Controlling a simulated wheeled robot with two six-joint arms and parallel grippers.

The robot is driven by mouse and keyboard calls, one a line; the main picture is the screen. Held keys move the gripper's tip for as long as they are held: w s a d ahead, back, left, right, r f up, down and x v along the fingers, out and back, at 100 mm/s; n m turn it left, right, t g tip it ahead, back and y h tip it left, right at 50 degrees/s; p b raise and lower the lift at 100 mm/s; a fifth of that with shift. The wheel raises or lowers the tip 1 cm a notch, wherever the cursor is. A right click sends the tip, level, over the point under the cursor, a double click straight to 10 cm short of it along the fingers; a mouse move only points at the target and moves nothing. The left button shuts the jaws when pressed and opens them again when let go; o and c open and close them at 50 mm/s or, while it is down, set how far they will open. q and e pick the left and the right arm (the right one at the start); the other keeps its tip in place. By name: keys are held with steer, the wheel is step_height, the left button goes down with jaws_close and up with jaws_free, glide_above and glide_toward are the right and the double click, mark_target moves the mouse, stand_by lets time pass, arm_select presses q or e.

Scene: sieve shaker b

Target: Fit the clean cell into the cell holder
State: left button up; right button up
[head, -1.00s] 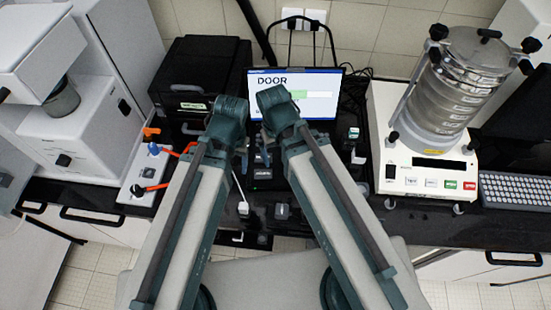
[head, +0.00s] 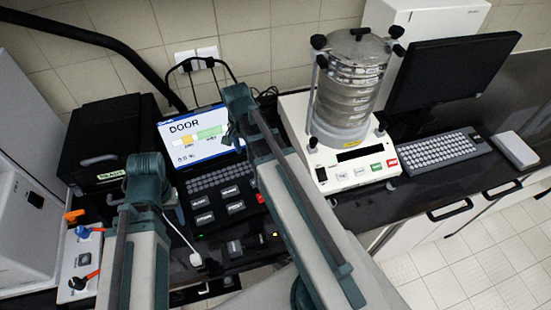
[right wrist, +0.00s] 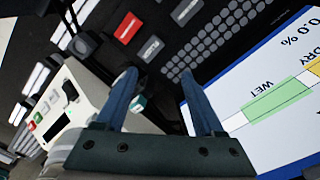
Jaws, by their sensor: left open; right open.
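I cannot make out the clean cell or the cell holder for certain. A small white and green piece (right wrist: 138,103) shows beside the left finger in the right wrist view; I cannot tell what it is. My right gripper (right wrist: 158,78) is open and empty, in front of the black instrument's key panel (head: 222,195) and its screen (head: 205,135), which reads DOOR. My left gripper (head: 168,190) is open, left of that panel in the head view; its fingers are mostly hidden by its own wrist.
A sieve shaker (head: 350,90) on a white base stands right of the screen. A monitor (head: 450,80) and keyboard (head: 440,150) are further right. A black box (head: 110,140) and a switch panel (head: 75,262) are at left. A small grey block (head: 234,248) lies near the front edge.

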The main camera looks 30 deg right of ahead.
steer(key=d+m, duration=0.2)
steer(key=d, duration=0.2)
steer(key=w+d+m, duration=0.1)
steer(key=d+m, duration=0.2)
steer(key=d, duration=0.1)
steer(key=w+d+m, duration=0.1)
steer(key=d+m, duration=0.2)
steer(key=d, duration=0.1)
steer(key=shift+w+r, duration=0.2)
steer(key=shift+r, duration=0.1)
steer(key=shift+d+m, duration=0.45)
steer(key=shift+m, duration=0.05)
arm_select(q)
step_height(320, 180, down, 8)
steer(key=b, duration=0.8)
arm_select(e)
step_height(320, 180, down, 9)
steer(key=shift+a+r, duration=0.1)
steer(key=shift+r, duration=0.1)
arm_select(q)
steer(key=shift+f, duration=0.1)
arm_select(e)
steer(key=shift+f, duration=0.15)
arm_select(q)
step_height(320, 180, down, 5)
steer(key=b, duration=0.5)
steer(key=shift+b, duration=0.3)
arm_select(e)
step_height(320, 180, down, 5)
steer(key=shift+f, duration=0.1)
